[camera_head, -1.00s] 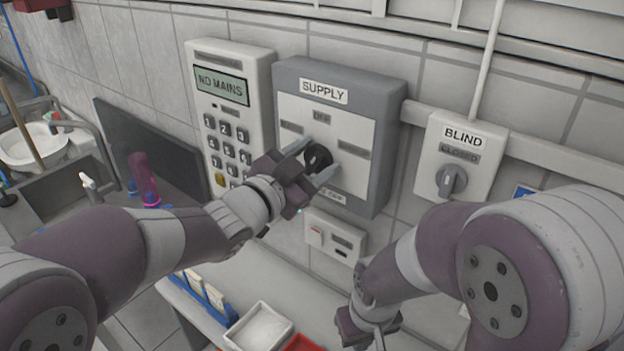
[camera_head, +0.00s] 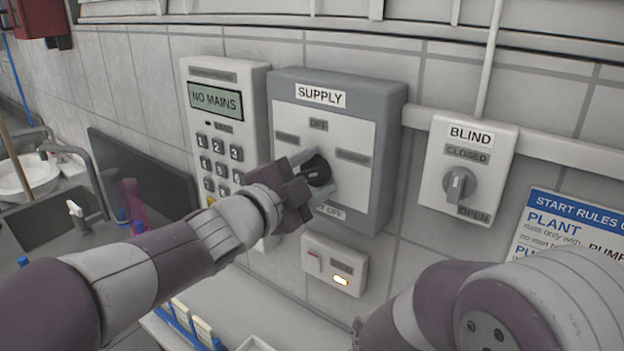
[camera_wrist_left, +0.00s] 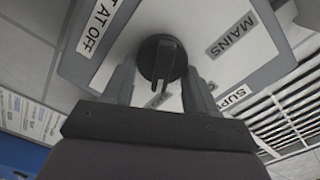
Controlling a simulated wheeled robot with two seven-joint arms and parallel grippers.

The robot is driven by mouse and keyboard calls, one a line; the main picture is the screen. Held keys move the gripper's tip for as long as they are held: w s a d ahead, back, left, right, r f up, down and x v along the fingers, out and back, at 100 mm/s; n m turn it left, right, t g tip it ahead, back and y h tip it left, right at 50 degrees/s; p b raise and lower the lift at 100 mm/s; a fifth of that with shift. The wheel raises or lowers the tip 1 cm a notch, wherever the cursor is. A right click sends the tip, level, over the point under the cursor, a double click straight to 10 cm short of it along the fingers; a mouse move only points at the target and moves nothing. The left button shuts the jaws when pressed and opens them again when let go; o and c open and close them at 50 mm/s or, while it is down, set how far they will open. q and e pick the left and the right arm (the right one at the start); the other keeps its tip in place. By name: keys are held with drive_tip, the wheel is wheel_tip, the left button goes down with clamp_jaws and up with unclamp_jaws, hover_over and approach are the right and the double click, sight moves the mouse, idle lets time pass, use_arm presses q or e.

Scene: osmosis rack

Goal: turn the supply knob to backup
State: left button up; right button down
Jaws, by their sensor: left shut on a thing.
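The supply knob (camera_head: 318,168) is a round black knob on a white plate in the grey SUPPLY box (camera_head: 393,140). My left gripper (camera_head: 306,178) is shut on it, one finger on each side. In the left wrist view the knob (camera_wrist_left: 162,58) sits between the two fingers (camera_wrist_left: 160,88). Its raised bar lines up roughly with a small, partly hidden label (camera_wrist_left: 157,99) between the fingers. The MAINS label (camera_wrist_left: 232,34) is off to the knob's side. The plate's left and right labels are too blurred to read in the head view. My right gripper is out of view.
A keypad unit (camera_head: 228,75) reading NO MAINS is left of the box. A BLIND switch (camera_head: 460,185) and a rules sign (camera_head: 560,225) are to the right. A small white switch box (camera_head: 325,245) below shows a lit lamp. My right forearm fills the lower right.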

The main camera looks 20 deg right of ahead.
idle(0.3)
use_arm(q)
drive_tip(key=o, duration=1.1)
drive_tip(key=shift+c, duration=0.2)
drive_tip(key=shift+s, duration=0.15)
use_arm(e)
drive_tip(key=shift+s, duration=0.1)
use_arm(q)
drive_tip(key=shift+a, duration=0.15)
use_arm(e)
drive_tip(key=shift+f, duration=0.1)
use_arm(q)
drive_tip(key=shift+s+a, duration=0.2)
drive_tip(key=shift+a, duration=0.15)
use_arm(e)
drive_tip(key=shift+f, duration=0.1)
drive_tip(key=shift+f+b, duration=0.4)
drive_tip(key=shift+b, duration=0.2)
use_arm(q)
drive_tip(key=v, duration=1.1)
drive_tip(key=shift+s+a, duration=0.2)
drive_tip(key=shift+s, duration=0.15)
